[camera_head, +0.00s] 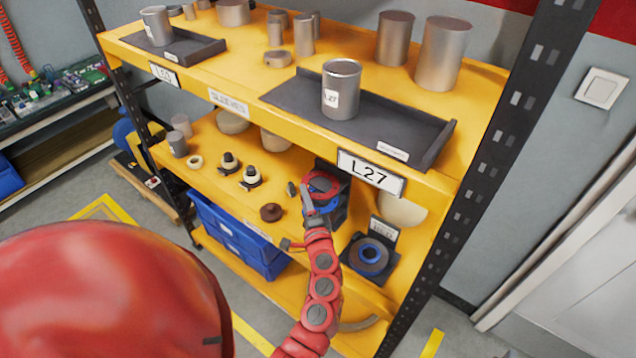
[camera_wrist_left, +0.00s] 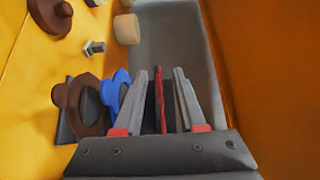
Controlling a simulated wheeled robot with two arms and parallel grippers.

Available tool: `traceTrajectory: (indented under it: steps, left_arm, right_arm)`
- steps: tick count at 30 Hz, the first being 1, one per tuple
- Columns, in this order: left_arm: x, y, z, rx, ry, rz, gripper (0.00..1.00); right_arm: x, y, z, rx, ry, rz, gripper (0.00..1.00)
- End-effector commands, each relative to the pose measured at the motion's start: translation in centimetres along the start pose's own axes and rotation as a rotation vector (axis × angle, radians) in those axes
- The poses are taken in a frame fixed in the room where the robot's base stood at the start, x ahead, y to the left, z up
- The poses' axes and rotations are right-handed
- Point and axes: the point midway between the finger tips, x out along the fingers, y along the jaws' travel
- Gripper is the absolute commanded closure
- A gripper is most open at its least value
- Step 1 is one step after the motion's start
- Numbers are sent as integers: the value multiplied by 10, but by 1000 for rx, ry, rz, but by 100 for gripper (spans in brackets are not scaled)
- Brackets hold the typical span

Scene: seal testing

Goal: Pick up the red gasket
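The red gasket (camera_head: 322,183) is a thin ring at a black holder on the right of the middle yellow shelf, under the L27 label. In the left wrist view the gasket (camera_wrist_left: 160,100) shows edge-on as a thin red strip between the fingers. My left gripper (camera_head: 300,193) is at the gasket's near side, and its fingers (camera_wrist_left: 167,75) lie on either side of the strip. A gap shows beside the strip, so the gripper looks open around it. The fingers hide part of the gasket. My right gripper is not in view.
A blue-centred dark ring (camera_head: 371,256) lies on a black holder to the right. A brown flanged part (camera_head: 271,212) and several other small parts stand on the left. The upper shelf carries a black tray (camera_head: 405,130) with a metal cup (camera_head: 341,85). A black rack post (camera_head: 480,160) bounds the right.

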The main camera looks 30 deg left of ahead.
Motion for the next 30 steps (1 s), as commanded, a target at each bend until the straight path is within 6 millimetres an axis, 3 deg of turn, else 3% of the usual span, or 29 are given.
traceTrajectory:
  steps: [8,15,30]
  left_arm:
    - [4,2,0,0,0,2,60]
    - [4,1,0,1,0,2,100]
    - [4,1,0,1,-1,2,100]
  right_arm:
    - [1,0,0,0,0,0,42]
    - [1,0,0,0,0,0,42]
    - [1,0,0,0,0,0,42]
